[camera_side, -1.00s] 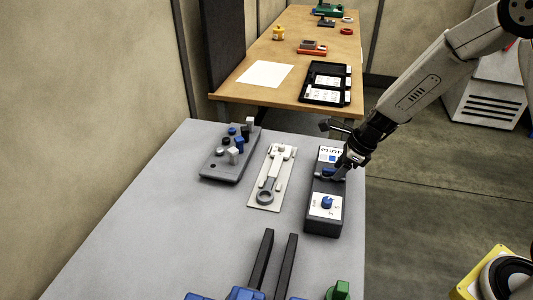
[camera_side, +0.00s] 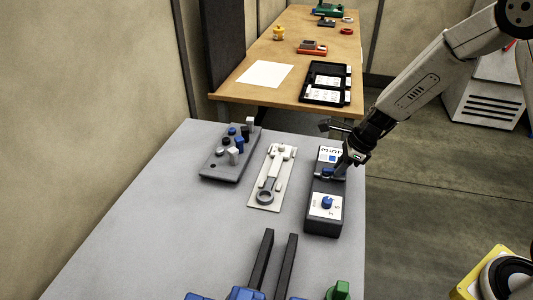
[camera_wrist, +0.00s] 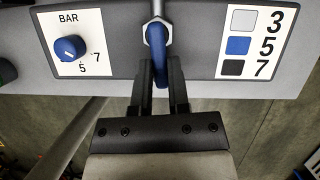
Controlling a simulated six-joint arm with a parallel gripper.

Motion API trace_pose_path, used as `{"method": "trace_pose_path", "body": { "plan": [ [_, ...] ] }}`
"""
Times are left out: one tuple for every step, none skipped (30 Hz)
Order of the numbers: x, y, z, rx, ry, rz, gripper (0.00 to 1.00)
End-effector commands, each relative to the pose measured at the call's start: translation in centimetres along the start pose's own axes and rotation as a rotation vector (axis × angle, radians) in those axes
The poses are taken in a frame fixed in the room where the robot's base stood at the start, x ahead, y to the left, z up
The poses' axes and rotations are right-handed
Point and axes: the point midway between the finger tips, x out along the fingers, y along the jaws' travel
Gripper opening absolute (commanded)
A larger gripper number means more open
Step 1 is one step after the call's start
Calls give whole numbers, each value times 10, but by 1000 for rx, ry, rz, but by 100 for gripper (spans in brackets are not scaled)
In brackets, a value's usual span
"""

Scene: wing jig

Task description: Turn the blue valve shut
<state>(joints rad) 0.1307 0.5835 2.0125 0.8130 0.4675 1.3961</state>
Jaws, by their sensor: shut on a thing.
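The blue valve (camera_wrist: 158,50) is a blue handle on a metal stem, in the middle of a dark panel box (camera_side: 323,225). In the side view the blue handle (camera_side: 327,171) shows just at my fingertips. My gripper (camera_wrist: 160,80) has its two fingers either side of the handle's lower end, shut on it. In the side view my gripper (camera_side: 341,166) reaches down to the box from the upper right. In the wrist view the handle lies along the stem's line, pointing toward my gripper; its gripped end is partly hidden between the fingers.
A blue knob (camera_wrist: 70,48) on a white BAR dial sits left of the valve in the wrist view. A label (camera_wrist: 252,44) with 3, 5, 7 and colour squares is at right. A wrench plate (camera_side: 256,200) and a peg block (camera_side: 215,175) stand left of the box on the grey table.

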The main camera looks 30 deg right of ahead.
Motion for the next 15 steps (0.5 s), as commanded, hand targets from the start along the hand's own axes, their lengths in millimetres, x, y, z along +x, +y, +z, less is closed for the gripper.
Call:
{"method": "trace_pose_path", "body": {
  "plan": [
    [0,-2,0,-25,0,10,0],
    [0,-2,0,-43,0,18,0],
    [0,-3,0,-68,0,28,0],
    [0,-4,0,-89,0,37,0],
    [0,-5,0,-110,0,45,0],
    [0,-6,0,-141,0,58,0],
    [0,-7,0,-164,0,67,0],
    [0,-8,0,-188,0,77,0],
    [0,-9,0,-221,0,91,0],
    [0,-10,1,-247,0,101,0],
    [0,-11,1,-272,0,112,0],
    [0,-12,1,-308,0,127,0],
    [1,-13,2,-334,0,137,0],
    [1,-14,2,-361,0,149,0],
    [1,-15,2,-396,0,163,0]
  ]
}}
